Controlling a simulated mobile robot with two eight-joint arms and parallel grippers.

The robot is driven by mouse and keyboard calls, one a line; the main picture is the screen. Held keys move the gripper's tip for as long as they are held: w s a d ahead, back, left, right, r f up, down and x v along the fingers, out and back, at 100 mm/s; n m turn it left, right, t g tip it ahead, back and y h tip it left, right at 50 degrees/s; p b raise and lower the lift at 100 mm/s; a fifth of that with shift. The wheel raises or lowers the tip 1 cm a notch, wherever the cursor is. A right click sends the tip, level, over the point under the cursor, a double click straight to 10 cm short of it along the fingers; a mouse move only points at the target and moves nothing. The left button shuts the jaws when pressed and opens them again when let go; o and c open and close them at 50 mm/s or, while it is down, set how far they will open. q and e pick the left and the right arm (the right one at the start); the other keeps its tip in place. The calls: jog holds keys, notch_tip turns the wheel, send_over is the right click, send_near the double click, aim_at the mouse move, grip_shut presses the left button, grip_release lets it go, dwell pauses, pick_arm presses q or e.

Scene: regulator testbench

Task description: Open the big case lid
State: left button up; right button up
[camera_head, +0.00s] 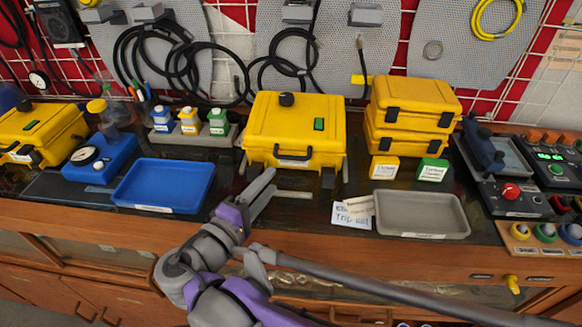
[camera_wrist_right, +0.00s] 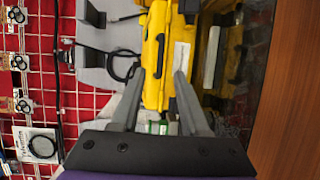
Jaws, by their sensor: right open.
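The big yellow case (camera_head: 295,125) stands at the middle of the bench, its lid down, with a black handle (camera_head: 293,154) on its front face. A black knob and a small green label are on the lid. My right gripper (camera_head: 282,183) is in front of the case, at its lower left, with its fingers apart and nothing seen between them. In the right wrist view the open fingers (camera_wrist_right: 157,98) point at yellow case surfaces with black fittings; I cannot tell which case each part belongs to. My left gripper is not in view.
A blue tray (camera_head: 165,186) lies left of the case and a grey tray (camera_head: 421,216) right of it. Two stacked yellow cases (camera_head: 410,105) stand to the right, behind small yellow and green boxes. Paper labels (camera_head: 352,213) lie by the grey tray. Cables hang behind.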

jog(key=b+x, duration=0.1)
jog(key=x, duration=0.7)
jog(key=shift+w+d, duration=0.15)
jog(key=shift+w, duration=0.05)
grip_shut()
dwell(1.1)
